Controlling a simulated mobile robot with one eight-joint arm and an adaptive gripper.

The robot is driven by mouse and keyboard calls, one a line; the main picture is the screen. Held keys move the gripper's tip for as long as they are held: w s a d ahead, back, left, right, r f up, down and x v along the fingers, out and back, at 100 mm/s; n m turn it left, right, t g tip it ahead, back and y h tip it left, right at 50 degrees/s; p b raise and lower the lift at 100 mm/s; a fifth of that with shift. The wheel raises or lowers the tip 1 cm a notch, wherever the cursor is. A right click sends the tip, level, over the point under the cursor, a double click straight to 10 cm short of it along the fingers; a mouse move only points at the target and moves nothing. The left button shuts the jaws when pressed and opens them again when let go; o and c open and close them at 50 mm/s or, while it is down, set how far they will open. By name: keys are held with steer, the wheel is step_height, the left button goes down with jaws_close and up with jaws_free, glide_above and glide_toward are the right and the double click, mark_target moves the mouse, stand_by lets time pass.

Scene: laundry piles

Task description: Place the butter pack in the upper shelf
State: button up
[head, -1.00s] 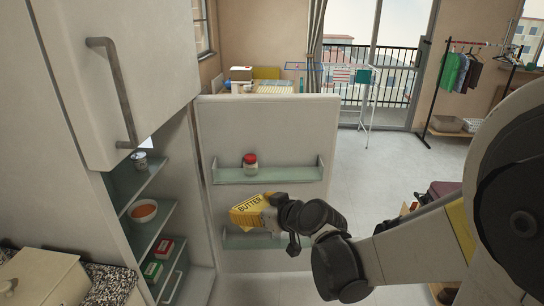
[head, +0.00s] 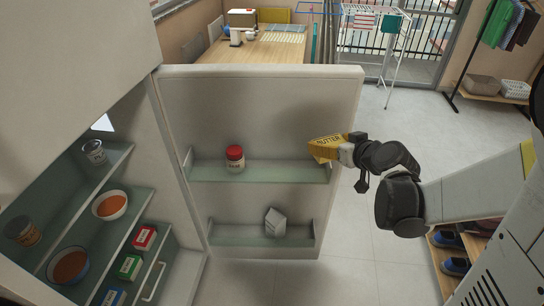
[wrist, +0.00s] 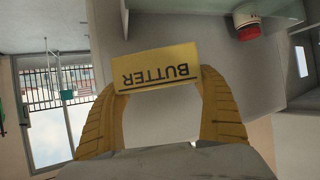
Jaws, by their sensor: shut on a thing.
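The yellow butter pack (head: 325,149) is held between the fingers of my gripper (head: 346,150), at the right end of the upper door shelf (head: 285,171). In the wrist view the butter pack (wrist: 155,67) sits between the two yellow fingers of my gripper (wrist: 160,95), its lettering upside down. In the head view it overlaps the upper door shelf's right end; I cannot tell whether it touches. The fridge door (head: 270,112) stands open. A red-lidded jar (head: 235,158) stands on that shelf, left of the butter; it also shows in the wrist view (wrist: 247,22).
A grey-white carton (head: 275,222) stands on the lower door shelf (head: 240,236). Inside the fridge are a can (head: 94,152), bowls (head: 109,205), a jar (head: 22,230) and small boxes (head: 145,238). The upper door shelf is clear right of the jar.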

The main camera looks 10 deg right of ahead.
steer(key=shift+w+a+f+b, duration=1.25)
steer(key=shift+w+f, duration=0.2)
steer(key=shift+f, duration=0.35)
steer(key=shift+w+a+f+b, duration=1.2)
steer(key=shift+w+f, duration=0.25)
steer(key=shift+f, duration=0.4)
steer(key=shift+w+a+f+b, duration=1.2)
steer(key=shift+w+f, duration=0.25)
steer(key=shift+f, duration=0.35)
steer(key=shift+f+b, duration=0.6)
steer(key=shift+f, duration=0.05)
steer(key=shift+r, duration=0.1)
steer(key=o, duration=1.3)
steer(key=shift+c, duration=0.2)
